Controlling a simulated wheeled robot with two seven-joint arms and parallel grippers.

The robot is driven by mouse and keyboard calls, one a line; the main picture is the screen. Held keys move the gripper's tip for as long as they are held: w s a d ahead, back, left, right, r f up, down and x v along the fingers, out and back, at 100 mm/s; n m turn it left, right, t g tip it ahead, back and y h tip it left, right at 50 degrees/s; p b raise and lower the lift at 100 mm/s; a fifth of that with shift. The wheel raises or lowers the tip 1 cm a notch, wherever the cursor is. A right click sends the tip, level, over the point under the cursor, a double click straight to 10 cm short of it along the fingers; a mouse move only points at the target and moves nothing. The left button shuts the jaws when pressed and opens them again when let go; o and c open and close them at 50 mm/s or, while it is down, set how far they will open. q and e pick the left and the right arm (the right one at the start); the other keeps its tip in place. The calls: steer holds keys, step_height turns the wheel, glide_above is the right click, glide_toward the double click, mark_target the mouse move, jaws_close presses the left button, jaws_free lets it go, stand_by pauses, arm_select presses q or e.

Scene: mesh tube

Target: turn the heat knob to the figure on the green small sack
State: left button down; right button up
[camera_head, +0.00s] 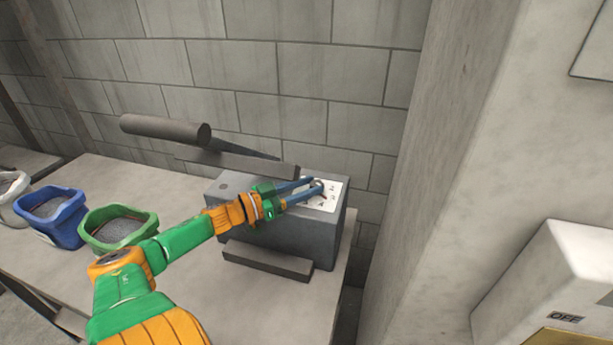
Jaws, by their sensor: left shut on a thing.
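The heat knob sits on a white dial plate (330,199) on top of a grey box-shaped device (325,238). My left gripper (318,187) is over the plate, its blue fingers shut on the small knob, which they mostly hide. The marks on the plate are too small to read. The green small sack (118,222) stands open on the table at the left, filled with dark grains. No figure on it can be made out, as my left arm covers part of its front. My right gripper is not in view.
A blue sack (52,212) and a white sack (10,190) stand left of the green one. A dark cylinder on a bar (165,130) rises behind the device. A block wall is behind. At the right is a pale box marked OFF (560,270).

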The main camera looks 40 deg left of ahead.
arm_select(q)
steer(key=shift+f, duration=0.1)
steer(key=shift+c, duration=2.3)
jaws_free()
steer(key=shift+w, duration=0.1)
steer(key=p+v, duration=0.1)
steer(key=v, duration=0.5)
steer(key=shift+s+p, duration=0.25)
steer(key=shift+p, duration=0.15)
steer(key=shift+s, duration=0.35)
